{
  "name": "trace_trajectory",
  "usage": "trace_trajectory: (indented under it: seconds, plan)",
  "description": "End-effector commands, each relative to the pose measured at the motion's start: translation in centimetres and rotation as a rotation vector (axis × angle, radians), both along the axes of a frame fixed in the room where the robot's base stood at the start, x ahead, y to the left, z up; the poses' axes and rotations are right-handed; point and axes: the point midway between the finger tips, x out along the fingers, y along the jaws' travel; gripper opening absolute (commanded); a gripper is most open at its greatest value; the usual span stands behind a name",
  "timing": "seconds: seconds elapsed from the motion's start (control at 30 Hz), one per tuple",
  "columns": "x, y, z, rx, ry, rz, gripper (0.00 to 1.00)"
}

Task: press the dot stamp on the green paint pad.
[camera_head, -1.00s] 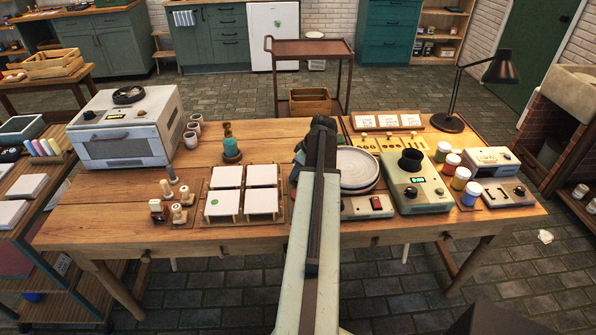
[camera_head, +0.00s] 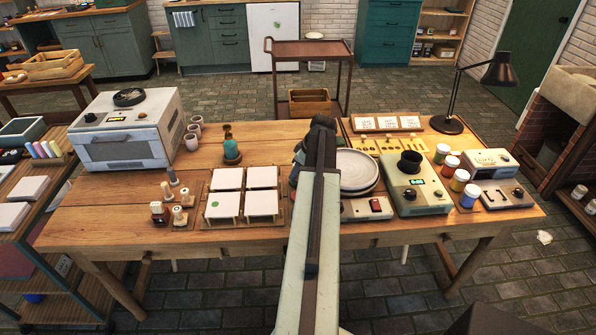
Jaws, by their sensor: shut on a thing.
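My gripper (camera_head: 302,160) is over the middle of the table, between the white tiles and the round plates. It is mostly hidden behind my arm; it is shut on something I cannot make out. Several small stamps (camera_head: 180,215) stand upright on the left part of the table, left of the white tiles. I cannot tell whether the dot stamp is among them. A green spot (camera_head: 213,204) shows on the front left white tile (camera_head: 222,205). I cannot pick out the green paint pad; part of the table is hidden by my arm.
Stacked round plates (camera_head: 357,170) and a grey-green device (camera_head: 417,185) stand right of my arm. Paint jars (camera_head: 459,179) and a desk lamp (camera_head: 500,70) are farther right. A white oven (camera_head: 125,130) and a teal pot with brushes (camera_head: 231,151) are left.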

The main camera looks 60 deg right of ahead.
Motion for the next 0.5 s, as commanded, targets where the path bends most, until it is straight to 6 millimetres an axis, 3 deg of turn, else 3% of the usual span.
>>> trace_trajectory:
  seconds: [0.03, 0.5]
  plan:
    - [0.0, 0.0, 1.1, 0.0, -0.001, 0.0, 0.13]
    - [0.0, 0.0, 5.5, -0.001, -0.002, 0.0, 0.13]
